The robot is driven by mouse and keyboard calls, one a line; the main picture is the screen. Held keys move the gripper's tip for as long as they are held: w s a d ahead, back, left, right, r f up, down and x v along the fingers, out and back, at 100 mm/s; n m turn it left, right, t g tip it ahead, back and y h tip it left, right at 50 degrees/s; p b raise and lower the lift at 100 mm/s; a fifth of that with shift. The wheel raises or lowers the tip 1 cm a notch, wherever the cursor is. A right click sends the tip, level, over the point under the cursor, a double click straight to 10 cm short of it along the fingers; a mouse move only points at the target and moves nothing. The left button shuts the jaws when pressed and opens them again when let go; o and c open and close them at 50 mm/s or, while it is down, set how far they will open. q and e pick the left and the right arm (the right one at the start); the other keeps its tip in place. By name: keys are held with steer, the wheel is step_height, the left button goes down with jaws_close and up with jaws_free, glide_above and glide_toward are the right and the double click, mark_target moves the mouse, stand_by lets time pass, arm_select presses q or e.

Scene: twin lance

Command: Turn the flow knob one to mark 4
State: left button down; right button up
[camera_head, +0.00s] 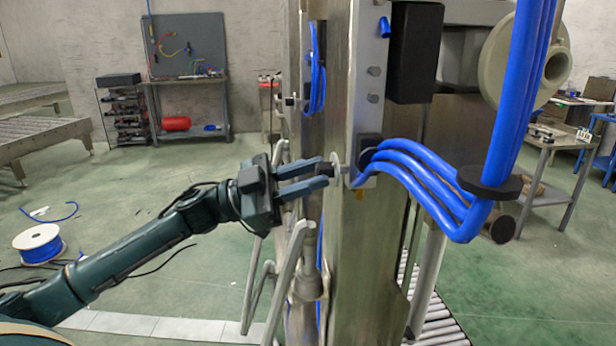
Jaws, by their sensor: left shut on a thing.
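My left gripper (305,179) reaches in from the left at mid-height, its two blue-grey fingers pointing right. Its fingers are shut on a small dark knob (325,170) on the left side of the upright metal column. A pale disc (336,164) sits just behind the knob, against the column (345,240). Any marks on it are too small to read, so I cannot tell where the knob points. My right gripper is not in view.
Thick blue hoses (425,175) loop out of the column to the right. Grey bent metal bars (290,265) stand just below my left gripper. A cable spool (38,243) lies on the floor at left. A workbench (188,95) stands at the back; the green floor between is mostly clear.

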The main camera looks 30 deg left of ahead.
arm_select(q)
steer(key=shift+m+g, duration=0.8)
steer(key=shift+m, duration=0.9)
steer(key=shift+w, duration=0.1)
steer(key=c, duration=1.2)
jaws_free()
steer(key=shift+c, duration=0.2)
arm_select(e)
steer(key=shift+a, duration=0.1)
arm_select(q)
steer(key=b+v, duration=0.3)
steer(key=v, duration=1)
steer(key=shift+b, duration=0.4)
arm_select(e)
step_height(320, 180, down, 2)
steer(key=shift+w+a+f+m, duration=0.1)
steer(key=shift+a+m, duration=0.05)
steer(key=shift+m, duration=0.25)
